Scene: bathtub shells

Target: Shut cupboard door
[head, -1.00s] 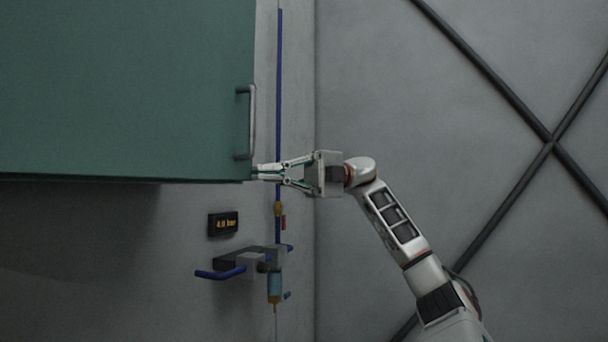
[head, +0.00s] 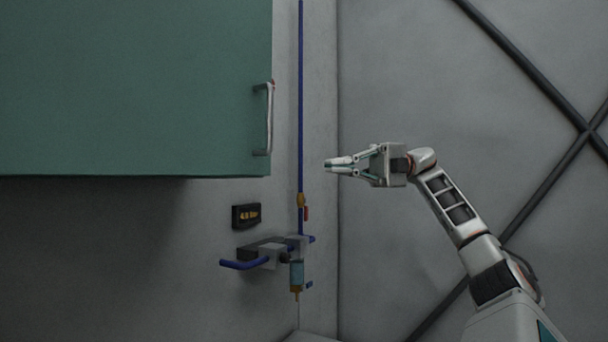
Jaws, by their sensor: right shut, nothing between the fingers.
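A green cupboard door (head: 130,90) fills the upper left of the head view. Its grey bar handle (head: 267,118) stands upright near the door's right edge. Whether the door is fully closed cannot be told from this angle. My left gripper is not in view.
Below the door, a small display box (head: 246,216) and a valve fitting with a blue lever (head: 243,264) stick out from the wall. A blue vertical pipe (head: 300,100) runs near the corner. Dark diagonal bars (head: 520,60) cross the right wall.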

